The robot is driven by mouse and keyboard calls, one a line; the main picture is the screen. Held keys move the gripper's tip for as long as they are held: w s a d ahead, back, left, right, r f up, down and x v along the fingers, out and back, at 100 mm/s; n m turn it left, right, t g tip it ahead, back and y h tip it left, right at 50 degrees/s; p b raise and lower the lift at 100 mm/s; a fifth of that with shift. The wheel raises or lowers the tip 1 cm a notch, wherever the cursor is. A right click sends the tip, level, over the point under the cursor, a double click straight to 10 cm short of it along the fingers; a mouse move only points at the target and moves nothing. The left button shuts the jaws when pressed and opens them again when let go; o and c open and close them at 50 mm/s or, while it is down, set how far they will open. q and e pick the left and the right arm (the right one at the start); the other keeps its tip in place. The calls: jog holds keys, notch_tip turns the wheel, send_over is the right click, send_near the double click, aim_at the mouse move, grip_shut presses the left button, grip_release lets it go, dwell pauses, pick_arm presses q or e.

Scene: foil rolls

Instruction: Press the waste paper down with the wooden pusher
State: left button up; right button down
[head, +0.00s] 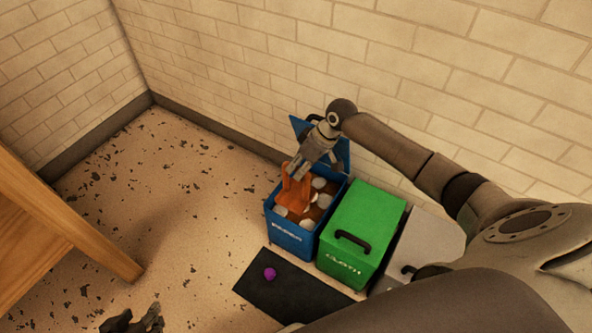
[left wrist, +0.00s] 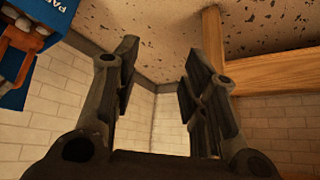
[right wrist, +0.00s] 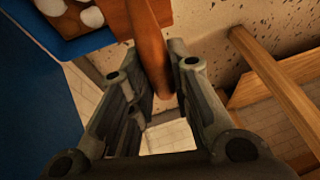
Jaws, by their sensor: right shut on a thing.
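The blue bin (head: 288,238), marked PAPER, stands open by the wall with its lid up behind it. Crumpled whitish waste paper (head: 307,223) lies inside. The orange-brown wooden pusher (head: 290,194) reaches down into the bin; whether its lower end touches the paper is unclear. My right gripper (head: 302,168) is shut on the pusher above the bin, and the pusher's handle (right wrist: 150,50) shows between its fingers in the right wrist view. My left gripper (head: 140,322) is at the bottom left of the head view, away from the bin. Its fingers (left wrist: 157,85) are apart and empty.
A green bin (head: 362,215) marked CLOTH and a grey bin (head: 430,240) stand right of the blue one. A dark mat (head: 300,279) with a purple ball (head: 269,273) lies in front. Wooden furniture (head: 60,240) stands at left. Speckled floor between is clear.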

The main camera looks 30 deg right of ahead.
jog(key=shift+f+b, duration=0.4)
jog(key=shift+b, duration=0.1)
jog(key=shift+f+b, duration=0.35)
jog(key=shift+b, duration=0.05)
pick_arm(q)
jog(key=w+d+r+t+h+b, duration=0.1)
jog(key=w+d+r+t+h, duration=0.25)
jog(key=w+r+t, duration=0.6)
pick_arm(e)
jog(key=shift+f, duration=0.6)
jog(key=shift+f+b, duration=0.7)
jog(key=shift+b, duration=0.3)
pick_arm(q)
notch_tip(320, 180, up, 11)
jog(key=d+t, duration=0.2)
jog(key=t, duration=0.3)
jog(key=shift+w+r+m+h+b, duration=0.15)
jog(key=shift+w+m+h+b, duration=0.2)
jog(key=shift+h, duration=0.1)
pick_arm(e)
jog(key=shift+f, duration=1.05)
pick_arm(q)
jog(key=shift+d, duration=0.1)
